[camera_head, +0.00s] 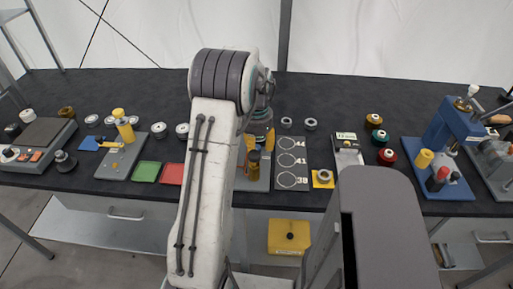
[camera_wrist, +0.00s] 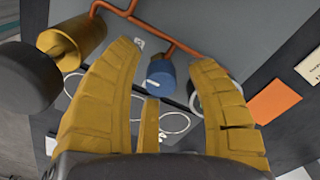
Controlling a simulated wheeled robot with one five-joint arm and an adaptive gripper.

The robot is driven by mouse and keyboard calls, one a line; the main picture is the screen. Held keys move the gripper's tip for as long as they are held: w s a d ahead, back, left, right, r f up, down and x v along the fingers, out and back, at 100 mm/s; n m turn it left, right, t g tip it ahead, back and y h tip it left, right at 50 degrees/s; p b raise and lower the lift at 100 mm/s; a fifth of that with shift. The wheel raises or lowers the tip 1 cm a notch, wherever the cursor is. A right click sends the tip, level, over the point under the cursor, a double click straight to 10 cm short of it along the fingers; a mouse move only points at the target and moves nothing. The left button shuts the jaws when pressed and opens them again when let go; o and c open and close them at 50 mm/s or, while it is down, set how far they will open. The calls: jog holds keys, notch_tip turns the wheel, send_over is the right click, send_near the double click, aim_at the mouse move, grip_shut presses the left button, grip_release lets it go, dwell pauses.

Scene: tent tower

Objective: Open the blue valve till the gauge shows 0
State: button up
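My gripper (camera_wrist: 163,57) is open in the wrist view, its yellow fingers spread wide with a third yellow piece low between them. A blue knob (camera_wrist: 161,77), which looks like the blue valve, lies between the fingertips, beyond them and below an orange pipe (camera_wrist: 150,33). I see no finger touching it. A round pale-rimmed part (camera_wrist: 197,101), perhaps the gauge, is mostly hidden behind the right finger; no reading shows. In the head view my arm hides the valve and gauge, and only bits of the yellow gripper (camera_head: 259,138) show beside it.
In the wrist view a yellow cylinder (camera_wrist: 72,42) and a dark cylinder (camera_wrist: 28,78) stand close to the left finger. An orange card (camera_wrist: 274,102) lies right. The dark table (camera_head: 340,90) holds a ring board (camera_head: 291,185), a blue press (camera_head: 440,150) and several spools; its back is clear.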

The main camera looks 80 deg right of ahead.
aim_at(256, 147)
jog(key=shift+r, duration=0.1)
notch_tip(256, 147, up, 12)
dwell(0.8)
dwell(0.3)
dwell(0.4)
